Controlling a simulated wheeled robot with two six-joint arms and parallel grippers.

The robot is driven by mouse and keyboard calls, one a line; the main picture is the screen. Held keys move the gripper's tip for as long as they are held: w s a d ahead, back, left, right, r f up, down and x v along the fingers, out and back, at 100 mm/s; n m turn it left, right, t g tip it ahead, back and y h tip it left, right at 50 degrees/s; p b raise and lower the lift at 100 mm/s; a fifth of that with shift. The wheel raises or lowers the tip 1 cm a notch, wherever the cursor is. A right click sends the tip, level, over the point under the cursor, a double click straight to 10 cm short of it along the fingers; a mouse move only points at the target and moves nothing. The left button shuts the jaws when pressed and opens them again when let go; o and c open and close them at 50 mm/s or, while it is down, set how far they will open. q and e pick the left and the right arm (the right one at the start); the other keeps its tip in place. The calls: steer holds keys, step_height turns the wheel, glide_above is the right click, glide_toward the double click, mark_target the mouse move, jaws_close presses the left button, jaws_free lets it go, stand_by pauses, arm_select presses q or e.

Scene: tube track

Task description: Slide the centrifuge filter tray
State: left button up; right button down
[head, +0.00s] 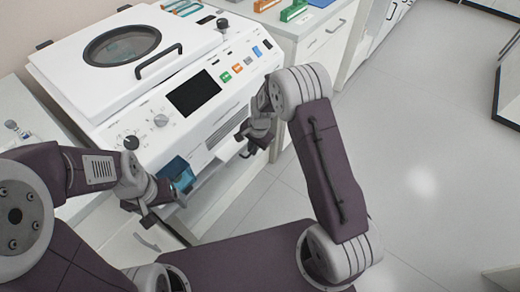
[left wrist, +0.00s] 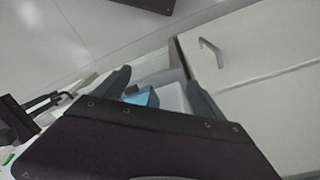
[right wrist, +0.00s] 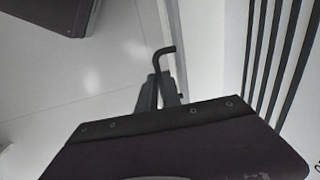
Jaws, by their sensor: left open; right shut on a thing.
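The white centrifuge (head: 165,85) stands on the counter at the upper left, with its round-windowed lid down. A white tray (head: 208,173) shows low at its front, partly covered by my arms; part of it shows in the left wrist view (left wrist: 172,97). A blue translucent piece (head: 178,171) is at its left end. My right gripper (head: 255,137) is shut on a dark bent handle (right wrist: 163,62), seen in the right wrist view. My left gripper (head: 163,195) is open near the blue piece, which shows between its fingers in the left wrist view (left wrist: 145,97).
A dark screen (head: 193,93) and coloured buttons are on the centrifuge's sloped panel. White cabinets run below and to the right. Orange and green racks (head: 293,10) stand on the back counter. The grey floor (head: 420,130) at right is clear.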

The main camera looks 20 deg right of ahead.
mark_target(246, 149)
arm_select(q)
steer(key=shift+s+d+r+p, duration=0.1)
steer(key=shift+r+p, duration=0.3)
steer(key=shift+r, duration=0.45)
arm_select(e)
steer(key=shift+w+a, duration=0.9)
steer(key=shift+w, duration=0.3)
steer(key=c, duration=1.5)
jaws_free()
steer(key=shift+r, duration=0.1)
